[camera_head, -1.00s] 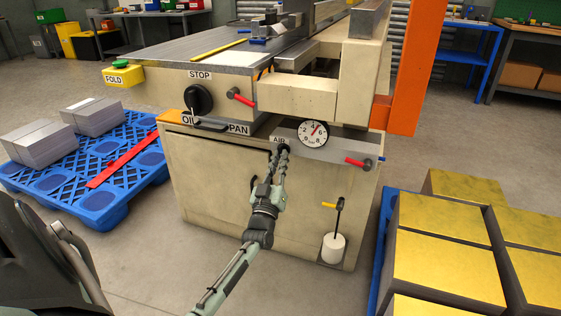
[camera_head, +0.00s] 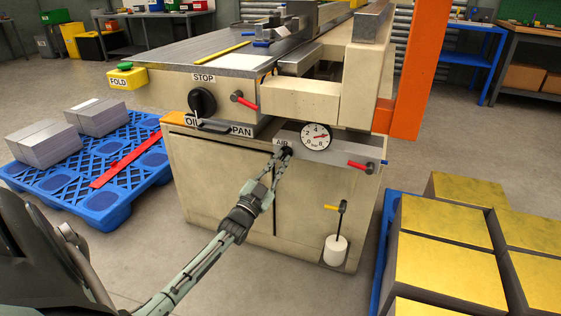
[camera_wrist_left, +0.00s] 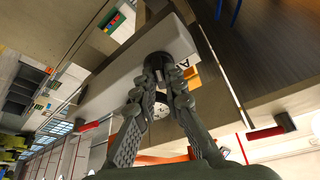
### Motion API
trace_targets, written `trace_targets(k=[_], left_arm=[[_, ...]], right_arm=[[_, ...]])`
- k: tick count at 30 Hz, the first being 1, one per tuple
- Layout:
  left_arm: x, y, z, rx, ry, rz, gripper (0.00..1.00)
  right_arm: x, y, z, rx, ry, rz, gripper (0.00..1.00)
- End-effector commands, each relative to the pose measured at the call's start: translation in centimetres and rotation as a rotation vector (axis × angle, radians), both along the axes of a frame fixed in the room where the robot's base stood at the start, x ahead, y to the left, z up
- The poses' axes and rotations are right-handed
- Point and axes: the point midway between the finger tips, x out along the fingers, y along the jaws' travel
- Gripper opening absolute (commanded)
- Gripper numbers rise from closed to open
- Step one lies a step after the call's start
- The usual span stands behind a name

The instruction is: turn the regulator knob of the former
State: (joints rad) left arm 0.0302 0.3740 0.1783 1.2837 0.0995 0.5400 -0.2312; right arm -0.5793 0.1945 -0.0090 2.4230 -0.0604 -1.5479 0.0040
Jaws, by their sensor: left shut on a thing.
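The former (camera_head: 220,190) is a cream machine with a steel bed. Its regulator knob (camera_head: 287,151) is small and black, under the AIR label on the front strip. My left gripper (camera_head: 284,155) is shut on the knob, its fingers reaching up from below. In the left wrist view, the fingers (camera_wrist_left: 166,85) close around the dark round knob (camera_wrist_left: 158,62); they hide part of it. The round white gauge (camera_head: 316,136) sits just right of the knob, its red needle pointing right. The gauge is partly hidden behind the fingers in the left wrist view. My right gripper is not in view.
A black STOP switch (camera_head: 202,102) and a red-handled lever (camera_head: 244,101) sit above. Another red handle (camera_head: 361,167) is right of the gauge. A blue pallet (camera_head: 112,200) lies left; gold-topped blocks (camera_head: 437,252) stand right. An orange post (camera_head: 413,70) rises at right.

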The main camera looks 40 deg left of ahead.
Motion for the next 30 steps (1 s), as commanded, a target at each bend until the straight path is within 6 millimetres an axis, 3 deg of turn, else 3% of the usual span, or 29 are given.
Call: trace_targets(k=[18,19,24,30], left_arm=[[-0.05,0.02,-0.13,0.042,0.017,0.000,0.00],[-0.05,0.02,-0.13,0.042,0.017,0.000,0.11],[-0.03,0.03,-0.09,0.041,0.016,0.000,0.31],[-0.01,0.04,-0.03,0.041,0.014,0.000,0.31]], right_arm=[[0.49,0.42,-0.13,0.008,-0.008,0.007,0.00],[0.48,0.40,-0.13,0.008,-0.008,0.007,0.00],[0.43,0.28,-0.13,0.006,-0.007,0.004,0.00],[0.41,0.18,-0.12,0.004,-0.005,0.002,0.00]])
